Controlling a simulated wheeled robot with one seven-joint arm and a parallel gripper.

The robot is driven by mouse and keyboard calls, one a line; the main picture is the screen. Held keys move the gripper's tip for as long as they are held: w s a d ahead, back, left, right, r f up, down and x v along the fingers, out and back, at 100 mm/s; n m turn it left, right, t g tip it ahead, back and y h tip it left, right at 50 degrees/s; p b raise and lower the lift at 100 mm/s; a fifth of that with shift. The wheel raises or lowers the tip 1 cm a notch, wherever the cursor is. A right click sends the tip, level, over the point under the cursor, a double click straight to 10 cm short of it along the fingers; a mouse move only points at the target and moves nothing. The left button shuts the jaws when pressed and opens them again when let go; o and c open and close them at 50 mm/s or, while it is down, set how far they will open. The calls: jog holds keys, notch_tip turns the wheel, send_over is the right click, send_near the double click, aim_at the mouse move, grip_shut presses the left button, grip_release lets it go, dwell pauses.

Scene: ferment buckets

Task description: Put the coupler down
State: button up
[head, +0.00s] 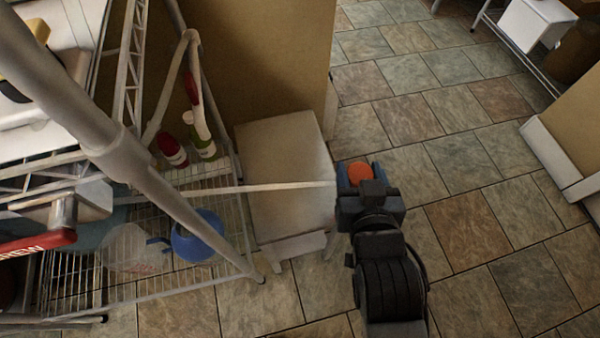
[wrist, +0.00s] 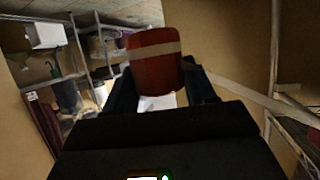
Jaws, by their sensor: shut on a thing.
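The coupler (wrist: 155,62) is a red-orange cylinder with a pale band, seen large in the wrist view. It also shows as an orange round top in the head view (head: 359,172). My gripper (head: 360,175) is shut on it, one finger on each side, and holds it up in the air. In the head view the gripper is just right of a low white stool or cabinet (head: 285,165), with tiled floor behind it. How high the coupler is above the floor is hard to tell.
A wire shelf rack (head: 190,270) stands at left with a blue jug (head: 198,240), a clear container (head: 130,250) and bottles (head: 202,135). A thin pale rail (head: 270,187) runs near my gripper. The tiled floor (head: 470,200) at right is open.

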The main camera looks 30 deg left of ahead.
jog(key=a+f+b, duration=0.1)
jog(key=a+f, duration=0.1)
jog(key=a, duration=0.1)
jog(key=a+f+b, duration=0.1)
jog(key=a+f, duration=0.1)
jog(key=a, duration=0.1)
jog(key=s+a+f+b, duration=0.1)
jog(key=a+f, duration=0.1)
jog(key=a, duration=0.1)
jog(key=shift+a, duration=0.4)
jog(key=shift+a+f+b, duration=0.1)
jog(key=shift+f+b, duration=0.75)
jog(key=shift+f, duration=1.1)
jog(key=shift+f, duration=0.2)
jog(key=o, duration=1.1)
jog(key=shift+o, duration=0.2)
jog(key=shift+r, duration=0.1)
